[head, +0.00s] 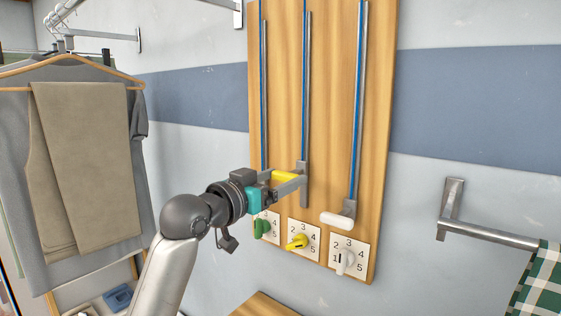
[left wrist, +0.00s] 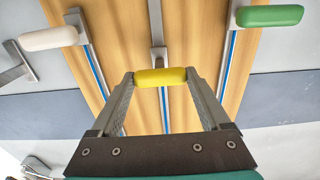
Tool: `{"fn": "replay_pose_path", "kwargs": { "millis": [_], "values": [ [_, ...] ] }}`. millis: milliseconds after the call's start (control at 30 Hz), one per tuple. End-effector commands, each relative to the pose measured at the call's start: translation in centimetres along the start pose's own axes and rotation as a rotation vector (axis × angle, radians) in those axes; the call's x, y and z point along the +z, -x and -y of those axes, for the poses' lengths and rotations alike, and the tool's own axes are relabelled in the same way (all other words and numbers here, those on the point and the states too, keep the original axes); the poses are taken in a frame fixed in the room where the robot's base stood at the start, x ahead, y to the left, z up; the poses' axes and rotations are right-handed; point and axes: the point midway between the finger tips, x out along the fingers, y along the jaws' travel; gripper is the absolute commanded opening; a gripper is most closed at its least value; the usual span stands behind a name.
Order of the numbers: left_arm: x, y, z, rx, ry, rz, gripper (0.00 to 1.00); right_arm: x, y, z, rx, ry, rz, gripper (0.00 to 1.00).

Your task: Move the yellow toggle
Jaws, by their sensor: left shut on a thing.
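The yellow toggle (head: 286,175) is a bar-shaped handle on the middle rail of a wooden wall panel (head: 280,60). It sits in the lower part of its rail. My left gripper (head: 288,181) is shut on it. In the left wrist view the yellow toggle (left wrist: 161,77) lies crosswise between the two fingertips, one at each end. My right gripper is not in view.
A white handle (head: 337,220) sits low on the right rail. A green handle (left wrist: 269,15) shows in the left wrist view. Green (head: 262,228), yellow (head: 297,242) and white (head: 345,261) knobs sit below on numbered plates. A metal bar (head: 490,233) juts out at right; clothes (head: 80,140) hang left.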

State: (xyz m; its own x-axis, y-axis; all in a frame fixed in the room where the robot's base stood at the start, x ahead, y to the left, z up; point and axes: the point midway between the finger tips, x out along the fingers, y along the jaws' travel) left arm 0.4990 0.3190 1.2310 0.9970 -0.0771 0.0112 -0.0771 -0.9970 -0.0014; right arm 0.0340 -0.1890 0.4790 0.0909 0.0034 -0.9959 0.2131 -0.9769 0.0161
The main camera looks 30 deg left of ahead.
Motion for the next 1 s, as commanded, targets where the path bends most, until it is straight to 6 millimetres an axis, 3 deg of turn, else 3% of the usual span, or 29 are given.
{"fn": "replay_pose_path", "kwargs": {
  "millis": [33, 300, 833, 867, 1000],
  "values": [
    [2.8, -0.1, -0.2, 0.006, 0.005, 0.033, 0.0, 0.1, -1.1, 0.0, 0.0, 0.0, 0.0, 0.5],
    [6.3, -0.1, -0.2, 0.007, 0.005, 0.031, 0.0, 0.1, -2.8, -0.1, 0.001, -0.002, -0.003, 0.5],
    [7.0, -0.1, -0.2, 0.006, 0.005, 0.029, 0.0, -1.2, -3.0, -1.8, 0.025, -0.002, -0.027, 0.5],
    [7.0, -0.1, -0.2, 0.006, 0.005, 0.028, 0.83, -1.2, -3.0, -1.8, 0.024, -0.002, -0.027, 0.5],
    [6.7, 0.0, -0.2, 0.005, 0.004, 0.023, 0.99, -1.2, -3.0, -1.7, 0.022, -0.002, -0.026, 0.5]
  ]
}}
